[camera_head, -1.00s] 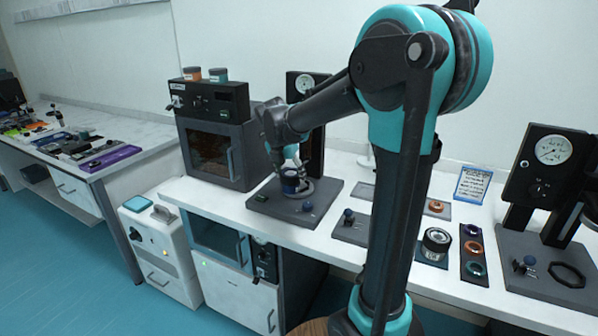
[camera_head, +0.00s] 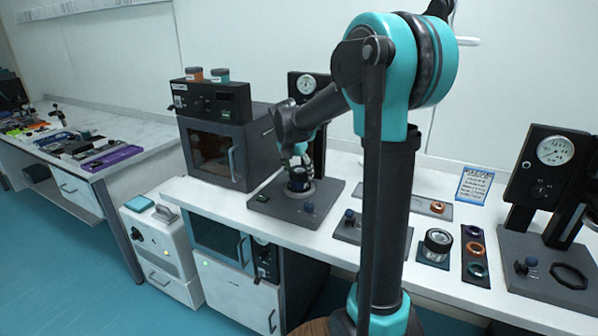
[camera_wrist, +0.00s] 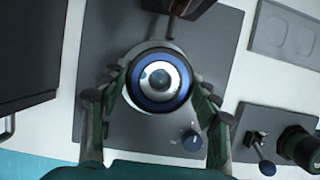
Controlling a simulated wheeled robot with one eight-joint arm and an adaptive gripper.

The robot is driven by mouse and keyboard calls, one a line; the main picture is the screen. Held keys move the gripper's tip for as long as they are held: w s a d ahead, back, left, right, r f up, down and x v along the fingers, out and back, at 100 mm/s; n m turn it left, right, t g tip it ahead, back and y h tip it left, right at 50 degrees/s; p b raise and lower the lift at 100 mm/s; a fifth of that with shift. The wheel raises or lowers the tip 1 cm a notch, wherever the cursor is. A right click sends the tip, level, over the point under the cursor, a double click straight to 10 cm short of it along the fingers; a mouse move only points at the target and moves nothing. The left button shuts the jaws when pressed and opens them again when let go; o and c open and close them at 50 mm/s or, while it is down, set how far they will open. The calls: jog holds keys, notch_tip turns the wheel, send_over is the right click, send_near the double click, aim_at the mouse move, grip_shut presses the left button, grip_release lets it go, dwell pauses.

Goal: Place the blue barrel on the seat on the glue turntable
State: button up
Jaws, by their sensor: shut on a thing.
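The blue barrel (camera_wrist: 158,78) shows from above in the wrist view, a blue ring around a silver rim and dark glass. My gripper (camera_wrist: 157,88) is shut on it, one finger on each side. In the head view the barrel (camera_head: 297,180) is upright under my gripper (camera_head: 297,168), over the round light seat (camera_head: 301,190) of the glue turntable (camera_head: 325,202). The seat's pale rim shows around the barrel in the wrist view. I cannot tell whether the barrel touches the seat.
A dial-gauge column (camera_head: 308,88) rises behind the turntable. A dark oven (camera_head: 218,150) stands to its left. A small stand with a blue knob (camera_head: 349,215) is to its right.

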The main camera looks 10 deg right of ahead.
jog(key=shift+f, duration=0.15)
jog(key=o, duration=1.3)
jog(key=shift+c, duration=0.2)
jog(key=v, duration=1.2)
jog(key=shift+c, duration=0.2)
